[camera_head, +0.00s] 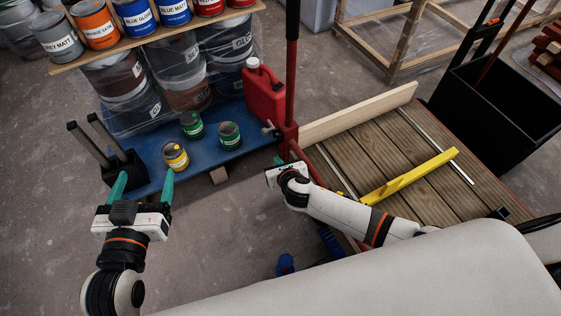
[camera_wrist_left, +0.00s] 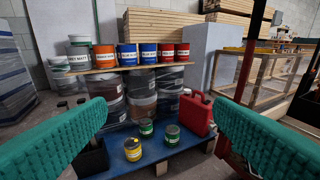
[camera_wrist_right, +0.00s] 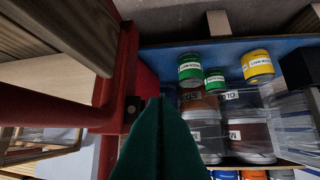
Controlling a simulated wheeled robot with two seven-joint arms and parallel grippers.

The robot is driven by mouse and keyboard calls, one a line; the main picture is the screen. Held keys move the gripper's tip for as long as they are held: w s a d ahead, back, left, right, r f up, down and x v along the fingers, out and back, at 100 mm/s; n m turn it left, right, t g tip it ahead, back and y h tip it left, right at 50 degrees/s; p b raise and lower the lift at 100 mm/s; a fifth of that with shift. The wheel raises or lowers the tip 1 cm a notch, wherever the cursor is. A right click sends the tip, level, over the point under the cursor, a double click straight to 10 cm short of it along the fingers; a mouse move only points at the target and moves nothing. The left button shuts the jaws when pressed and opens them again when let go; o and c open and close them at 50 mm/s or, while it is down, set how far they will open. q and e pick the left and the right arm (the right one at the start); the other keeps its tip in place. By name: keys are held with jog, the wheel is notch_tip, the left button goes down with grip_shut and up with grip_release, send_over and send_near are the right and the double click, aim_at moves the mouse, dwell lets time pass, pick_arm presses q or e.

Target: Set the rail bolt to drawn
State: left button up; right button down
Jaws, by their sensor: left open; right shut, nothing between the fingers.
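A small metal piece that looks like the rail bolt (camera_head: 269,129) sits at the red post beside the plank-topped cart in the head view. Whether it is drawn is too small to tell. The right wrist view shows a red frame with a small dark fitting (camera_wrist_right: 131,107) on it; I cannot tell if this is the bolt. My right gripper (camera_head: 280,162) is shut and empty, below the metal piece and close to the red rail. Its green fingers (camera_wrist_right: 158,110) are together just beside the red frame. My left gripper (camera_head: 142,188) is open and empty, in front of the blue platform.
A blue platform (camera_head: 205,150) carries green tins, a yellow tin (camera_head: 175,156) and a red jerrycan (camera_head: 265,95). Paint cans line a shelf behind. A black bin stands at right.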

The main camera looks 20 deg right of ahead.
pick_arm(q)
jog(key=f+g, duration=0.1)
jog(key=s+f, duration=0.1)
jog(key=a+f+g, duration=0.1)
jog(key=shift+s+f+g+y+p, duration=0.3)
jog(key=shift+y, duration=0.1)
pick_arm(e)
jog(key=shift+v, duration=1)
